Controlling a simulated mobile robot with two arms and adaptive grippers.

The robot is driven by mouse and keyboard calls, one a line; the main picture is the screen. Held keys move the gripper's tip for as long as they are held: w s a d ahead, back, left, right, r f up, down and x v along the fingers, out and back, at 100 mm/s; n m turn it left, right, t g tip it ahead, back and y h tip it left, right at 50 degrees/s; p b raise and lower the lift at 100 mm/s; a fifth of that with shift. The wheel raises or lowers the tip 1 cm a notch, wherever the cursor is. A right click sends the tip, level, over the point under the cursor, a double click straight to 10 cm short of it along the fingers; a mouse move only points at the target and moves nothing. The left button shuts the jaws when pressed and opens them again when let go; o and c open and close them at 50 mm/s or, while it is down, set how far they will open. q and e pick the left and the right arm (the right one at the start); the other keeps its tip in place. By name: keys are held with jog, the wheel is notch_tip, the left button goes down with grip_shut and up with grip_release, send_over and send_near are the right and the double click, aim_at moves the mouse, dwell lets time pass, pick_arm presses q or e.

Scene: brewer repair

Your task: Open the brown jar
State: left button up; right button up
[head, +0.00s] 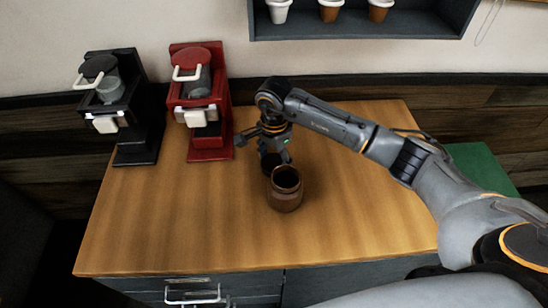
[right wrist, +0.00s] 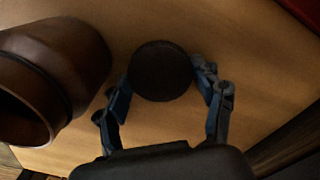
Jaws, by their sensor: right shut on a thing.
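The brown jar (head: 285,194) stands upright on the wooden table, its mouth uncovered and dark inside. In the right wrist view the jar (right wrist: 62,68) is at the left edge, with its open rim showing. My right gripper (head: 272,152) is just behind the jar, pointing down. It is shut on a dark round lid (right wrist: 161,71), which sits between its two fingers, beside the jar and apart from it. In the head view the lid (head: 269,162) is partly hidden by the fingers; its exact height over the table is hard to tell. My left gripper is out of view.
A black brewer (head: 137,120) and a red brewer (head: 222,118) stand at the table's back left. A shelf (head: 350,33) with several cups hangs on the wall above. The table's front and left (head: 165,215) are clear. A drawer handle (head: 193,296) is below the front edge.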

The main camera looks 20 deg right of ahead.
jog(key=shift+f, duration=0.2)
jog(key=o, duration=1.3)
jog(key=shift+r, duration=0.1)
jog(key=shift+c, duration=0.2)
jog(key=shift+r, duration=0.1)
